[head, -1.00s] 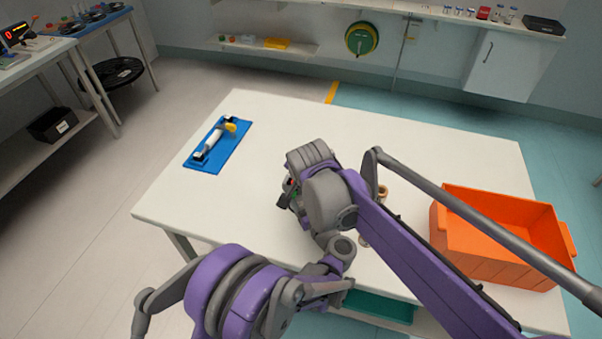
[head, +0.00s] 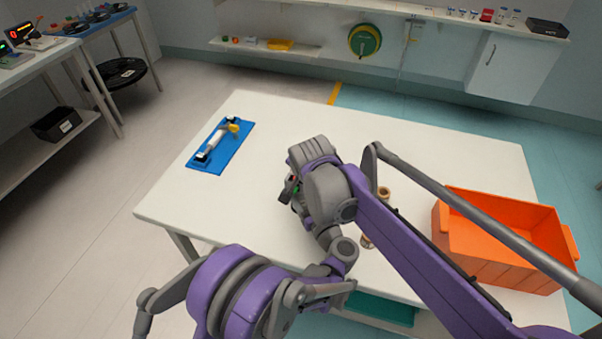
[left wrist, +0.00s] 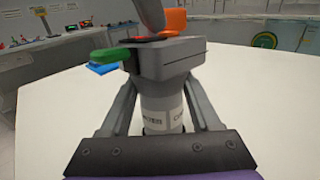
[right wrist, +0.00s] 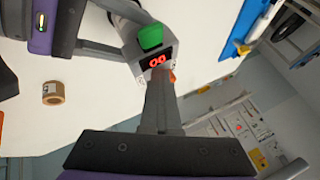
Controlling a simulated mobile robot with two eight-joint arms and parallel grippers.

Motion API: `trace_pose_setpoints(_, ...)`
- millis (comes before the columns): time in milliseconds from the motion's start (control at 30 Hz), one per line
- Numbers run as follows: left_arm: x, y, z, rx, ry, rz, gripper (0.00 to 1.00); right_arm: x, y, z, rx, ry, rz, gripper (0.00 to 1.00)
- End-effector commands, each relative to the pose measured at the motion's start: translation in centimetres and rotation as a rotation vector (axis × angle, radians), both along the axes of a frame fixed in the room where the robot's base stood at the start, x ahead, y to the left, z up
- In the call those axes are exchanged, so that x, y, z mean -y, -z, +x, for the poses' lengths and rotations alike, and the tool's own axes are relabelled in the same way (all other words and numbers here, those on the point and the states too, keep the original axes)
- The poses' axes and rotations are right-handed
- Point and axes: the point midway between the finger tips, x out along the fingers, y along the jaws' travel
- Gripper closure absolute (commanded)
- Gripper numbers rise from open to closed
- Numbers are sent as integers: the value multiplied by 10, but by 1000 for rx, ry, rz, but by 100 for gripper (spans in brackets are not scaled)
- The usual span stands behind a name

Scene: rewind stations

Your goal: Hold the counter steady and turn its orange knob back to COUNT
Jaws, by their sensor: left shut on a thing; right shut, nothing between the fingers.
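The counter is a grey box with a green button and a red lit display; it shows in the right wrist view (right wrist: 158,58) and the left wrist view (left wrist: 165,62). The orange knob (left wrist: 176,20) is on the far side of the box in the left wrist view; only a sliver shows in the right wrist view (right wrist: 172,77). My right gripper (right wrist: 160,76) is shut and empty, its tips close beside the knob. I cannot tell contact or the knob's setting. In the head view the counter (head: 288,189) is mostly hidden by my arms.
The white table (head: 270,120) has free room at its back. A blue mat (head: 232,152) with a white-and-yellow tool lies at its left. An orange crate (head: 505,275) stands at the right. Tan rolls, one in the right wrist view (right wrist: 53,93), lie near my arms.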

Motion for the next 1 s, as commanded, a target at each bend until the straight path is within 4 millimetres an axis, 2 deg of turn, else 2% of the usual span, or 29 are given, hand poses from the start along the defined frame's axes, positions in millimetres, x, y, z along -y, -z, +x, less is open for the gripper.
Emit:
trace_pose_setpoints(100,-1,1,-2,-1,-5,-5,100,2,-2,2,4,2,-2,100)
trace_pose_setpoints(233,-2,2,-2,-2,-6,-5,100,3,-13,-7,4,1,-3,100)
trace_pose_setpoints(500,-2,2,-1,-2,-7,-5,100,7,-58,-43,2,0,-1,100)
trace_pose_setpoints(700,-3,2,-1,-2,-7,-4,100,9,-85,-64,1,-1,0,100)
trace_pose_setpoints(1000,-3,2,-1,-2,-7,-4,100,11,-96,-73,0,0,0,100)
